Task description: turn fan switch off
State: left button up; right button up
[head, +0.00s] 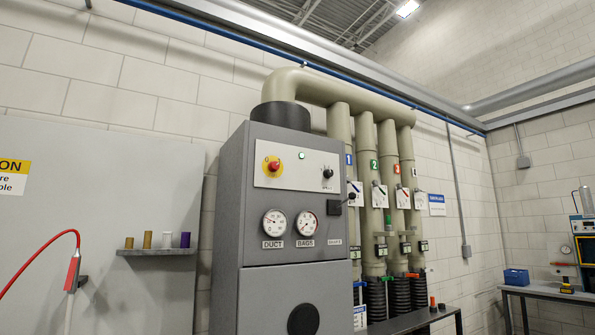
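A grey cabinet (229,225) stands in front of the block wall, with a pale control panel on its upper front. A black rotary knob (328,173) sits at the right of the panel, over a small label too small to read surely; it may be the fan switch, and its setting cannot be told. A red button on a yellow plate (273,165) is at the panel's left. A small round lamp (302,155) sits between them. Neither of my grippers is in view.
Two gauges, DUCT (275,223) and BAGS (307,223), are below the panel. A black-knobbed lever (350,199) sticks out at the cabinet's right edge. Several numbered pipes (369,230) stand to the right. A small shelf (157,251) is at left, a bench (545,291) at far right.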

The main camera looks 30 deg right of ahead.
aim_at(273, 166)
jog(key=i+l+u, duration=0.1)
jog(key=l, duration=0.45)
jog(key=i+l, duration=0.15)
jog(key=l, duration=0.45)
jog(key=i+l+u, duration=0.15)
jog(key=l, duration=1)
jog(key=i+u, duration=0.05)
